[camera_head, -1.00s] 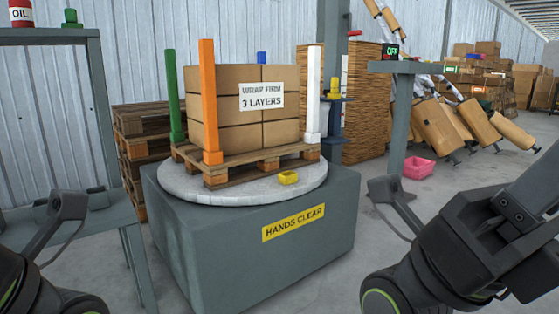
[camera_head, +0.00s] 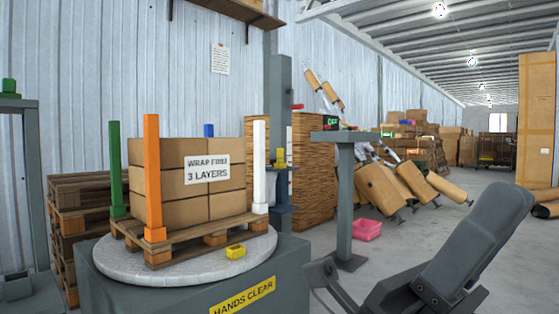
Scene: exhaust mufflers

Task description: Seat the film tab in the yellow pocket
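A small yellow open-topped pocket (camera_head: 235,252) sits on the front right of the round grey turntable (camera_head: 130,267), beside the wooden pallet. Another small yellow part (camera_head: 281,157) is on the blue carriage of the grey mast, behind the load. I cannot make out a film tab. My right gripper (camera_head: 322,276) is at the bottom, right of the turntable base and apart from the pocket. Its fingertips do not show clearly, so its opening cannot be told. My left gripper is out of view.
Stacked boxes (camera_head: 170,212) stand on the pallet (camera_head: 160,251) among green, orange, blue and white corner posts. A grey pedestal (camera_head: 346,200), pink bin (camera_head: 366,230) and leaning rolls (camera_head: 380,188) are to the right.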

